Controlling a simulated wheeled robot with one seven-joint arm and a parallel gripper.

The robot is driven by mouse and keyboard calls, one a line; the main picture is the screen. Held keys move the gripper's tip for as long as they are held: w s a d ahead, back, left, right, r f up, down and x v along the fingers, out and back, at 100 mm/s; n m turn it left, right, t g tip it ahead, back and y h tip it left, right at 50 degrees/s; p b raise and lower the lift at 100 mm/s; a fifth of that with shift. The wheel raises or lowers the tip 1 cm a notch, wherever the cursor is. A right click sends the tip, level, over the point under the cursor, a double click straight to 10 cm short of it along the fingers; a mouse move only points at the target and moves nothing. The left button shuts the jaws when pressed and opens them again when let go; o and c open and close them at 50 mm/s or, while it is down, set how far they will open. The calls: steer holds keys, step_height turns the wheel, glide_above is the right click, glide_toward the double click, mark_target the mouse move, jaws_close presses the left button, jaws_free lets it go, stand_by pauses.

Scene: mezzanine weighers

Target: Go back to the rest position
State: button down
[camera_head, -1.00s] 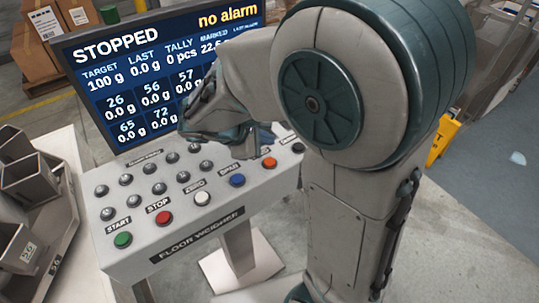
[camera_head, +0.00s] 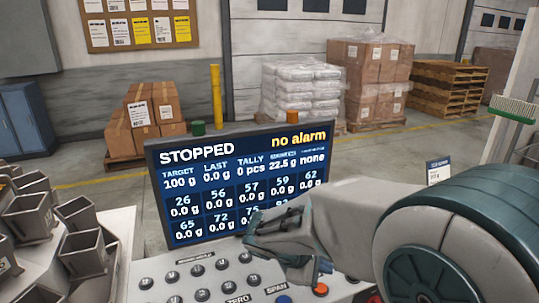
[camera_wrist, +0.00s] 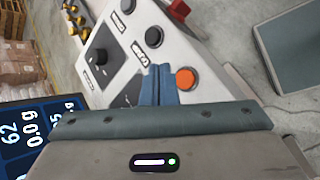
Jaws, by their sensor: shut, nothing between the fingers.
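My gripper (camera_head: 284,245) is in front of the lower right of the display screen, above the button panel (camera_head: 217,269). In the wrist view its fingers (camera_wrist: 159,84) are together with nothing between them. The fingertips appear over the panel beside an orange button (camera_wrist: 186,79); I cannot tell how far above it they are. The display screen (camera_head: 243,185) reads STOPPED and "no alarm", with target 100 g and tally 0 pcs. My arm fills the lower right of the head view and hides part of the panel.
Metal weigh buckets (camera_head: 81,236) stand at the left. Behind the screen are stacked cartons (camera_head: 152,111), a pallet of white sacks (camera_head: 301,99), wrapped boxes (camera_head: 378,75) and wooden pallets (camera_head: 445,88). A broom head (camera_head: 512,108) shows at the right. The floor behind the screen is open.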

steer(key=s+r+m+y, duration=0.3)
steer(key=s+m+y, duration=0.5)
steer(key=s+m, duration=0.4)
steer(key=shift+s+d+r+m, duration=0.25)
steer(key=shift+s+r+m, duration=0.15)
steer(key=shift+s, duration=0.1)
steer(key=shift+d, duration=0.1)
stand_by(0.4)
